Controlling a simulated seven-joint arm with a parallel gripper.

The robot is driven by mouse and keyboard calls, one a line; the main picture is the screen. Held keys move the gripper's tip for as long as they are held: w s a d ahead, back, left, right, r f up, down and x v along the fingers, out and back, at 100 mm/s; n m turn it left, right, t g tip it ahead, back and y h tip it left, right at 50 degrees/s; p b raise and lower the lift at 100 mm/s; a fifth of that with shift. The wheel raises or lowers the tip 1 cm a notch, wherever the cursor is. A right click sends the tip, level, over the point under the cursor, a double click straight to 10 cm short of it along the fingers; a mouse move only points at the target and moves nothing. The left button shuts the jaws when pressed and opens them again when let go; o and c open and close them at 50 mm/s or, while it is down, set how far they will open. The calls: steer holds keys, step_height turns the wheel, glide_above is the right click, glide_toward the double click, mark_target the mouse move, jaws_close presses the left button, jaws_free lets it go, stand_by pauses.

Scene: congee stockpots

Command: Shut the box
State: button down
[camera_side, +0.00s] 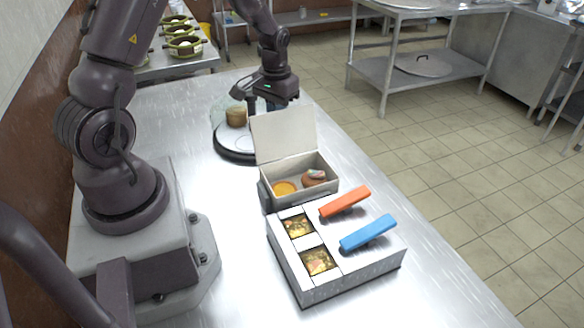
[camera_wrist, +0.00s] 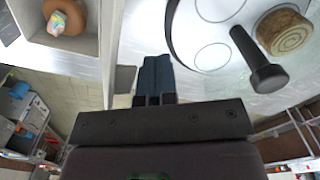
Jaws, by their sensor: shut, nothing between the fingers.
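The box (camera_side: 330,183) is a small pale open-topped box on the metal table, with a brown round item (camera_side: 312,178) and an orange disc (camera_side: 284,188) inside. Its lid (camera_side: 283,133) stands up, open, along the far side. My gripper (camera_side: 272,104) is behind the lid, its fingertips partly hidden by it. In the wrist view, my gripper (camera_wrist: 155,76) is shut and empty, just right of the lid's edge-on panel (camera_wrist: 110,45). The box (camera_wrist: 82,44) is left of that panel. A small gap seems to separate fingers and lid; contact is not certain.
A black knobbed rod (camera_wrist: 258,62) is right of my fingers. A compartment box (camera_side: 330,280) with orange (camera_side: 345,202) and blue (camera_side: 368,232) bars stands in front.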

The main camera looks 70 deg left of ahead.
mark_target(285, 131)
steer(key=shift+d, duration=2.7)
steer(key=shift+r, duration=3.55)
steer(key=shift+s, duration=0.1)
steer(key=s+d+r+m+t, duration=0.5)
steer(key=s+d+r, duration=0.7)
steer(key=d+r, duration=0.3)
steer(key=shift+s+r+m+t, duration=0.3)
steer(key=shift+s+r+m, duration=0.1)
steer(key=shift+m, duration=0.1)
